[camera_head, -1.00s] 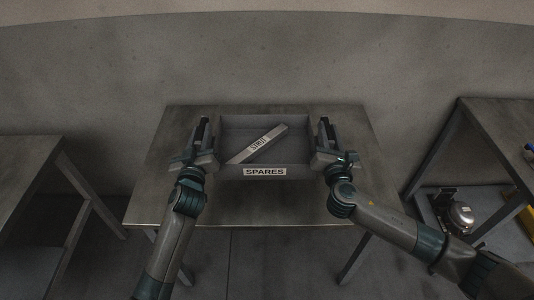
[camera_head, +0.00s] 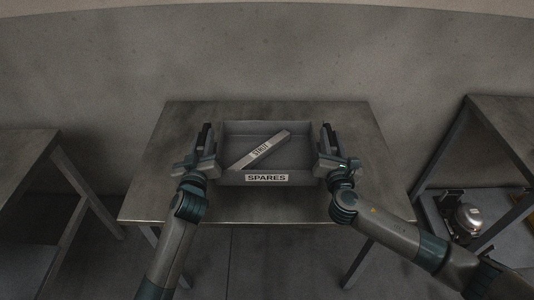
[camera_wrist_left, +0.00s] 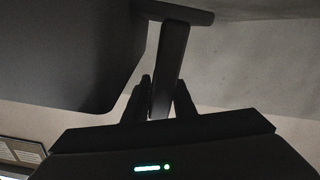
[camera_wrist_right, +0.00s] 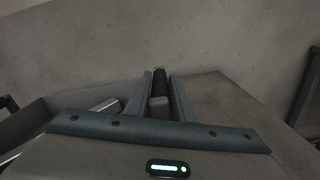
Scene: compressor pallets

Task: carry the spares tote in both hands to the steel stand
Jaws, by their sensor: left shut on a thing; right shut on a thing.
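The spares tote (camera_head: 303,178), a grey open box with a SPARES label on its front wall, is level over the middle of the steel stand (camera_head: 270,208). I cannot tell whether its base touches the top. A long pale bar marked STRUT (camera_head: 262,149) lies diagonally inside. My left gripper (camera_head: 207,138) is shut on the tote's left handle, which shows between the fingers in the left wrist view (camera_wrist_left: 170,70). My right gripper (camera_head: 327,141) is shut on the right handle, partly seen in the right wrist view (camera_wrist_right: 158,103).
Another table (camera_head: 25,160) stands at the left, apart from the stand. At the right is a table (camera_head: 505,120) with a lower shelf holding a rounded metal unit (camera_head: 468,217). A wall (camera_head: 270,60) is behind. The stand top is clear around the tote.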

